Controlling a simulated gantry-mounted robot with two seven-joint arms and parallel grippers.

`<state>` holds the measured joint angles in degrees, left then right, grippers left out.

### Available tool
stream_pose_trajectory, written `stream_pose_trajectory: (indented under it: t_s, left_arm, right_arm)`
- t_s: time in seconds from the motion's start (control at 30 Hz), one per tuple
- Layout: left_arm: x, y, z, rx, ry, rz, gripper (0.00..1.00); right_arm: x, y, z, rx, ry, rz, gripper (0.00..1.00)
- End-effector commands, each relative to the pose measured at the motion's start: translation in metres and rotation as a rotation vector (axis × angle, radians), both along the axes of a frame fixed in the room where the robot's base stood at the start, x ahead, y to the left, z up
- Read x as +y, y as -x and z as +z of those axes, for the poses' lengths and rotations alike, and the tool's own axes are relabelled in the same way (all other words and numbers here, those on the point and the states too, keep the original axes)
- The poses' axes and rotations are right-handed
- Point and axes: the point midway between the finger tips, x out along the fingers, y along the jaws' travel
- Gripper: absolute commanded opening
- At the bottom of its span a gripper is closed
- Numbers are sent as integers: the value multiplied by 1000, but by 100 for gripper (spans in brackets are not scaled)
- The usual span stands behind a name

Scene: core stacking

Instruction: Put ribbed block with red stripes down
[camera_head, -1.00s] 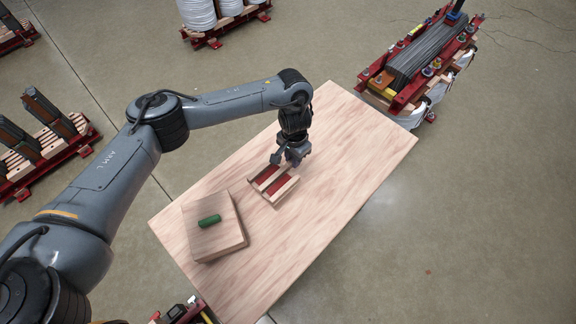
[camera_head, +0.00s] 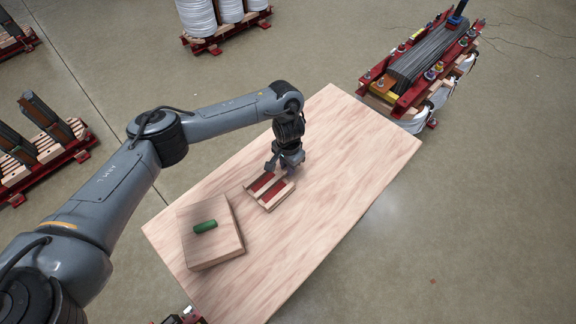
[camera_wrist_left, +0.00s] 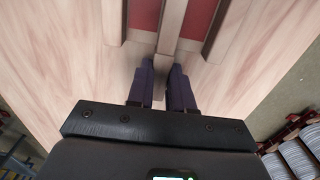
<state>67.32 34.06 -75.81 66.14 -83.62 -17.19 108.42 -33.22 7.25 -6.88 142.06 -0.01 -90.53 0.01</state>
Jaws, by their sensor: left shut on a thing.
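The ribbed block with red stripes (camera_head: 274,193), pale wooden ribs with red strips between them, is near the middle of the wooden table (camera_head: 330,150). My left gripper (camera_head: 281,167) is at its far right end. In the left wrist view, the two dark fingers (camera_wrist_left: 161,70) are shut on the end of the middle rib of the block (camera_wrist_left: 172,25). The block looks flat and level, very low over or on the table; I cannot tell whether it touches. My right gripper is not in view.
A flat wooden block (camera_head: 213,245) with a green cylinder (camera_head: 205,226) on it is at the table's lower left. The table's upper right is clear. A red-framed stand with dark bars (camera_head: 430,60) is beyond the table's far corner.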

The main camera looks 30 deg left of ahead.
Motion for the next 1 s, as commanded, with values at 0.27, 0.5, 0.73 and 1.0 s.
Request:
stream_pose_trajectory:
  t_s: [0.27, 0.5, 0.73, 1.0]
  left_arm:
    - [0, 0, -3, 1, 0, 0, 44]
    - [0, 0, -3, 1, 0, 0, 46]
    - [0, 0, 10, 0, -1, 0, 46]
    - [0, -1, 57, -2, -2, -2, 46]
  right_arm:
    - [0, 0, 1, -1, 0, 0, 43]
    - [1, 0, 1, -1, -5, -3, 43]
    - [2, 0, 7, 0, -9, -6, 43]
    - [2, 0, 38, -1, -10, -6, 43]
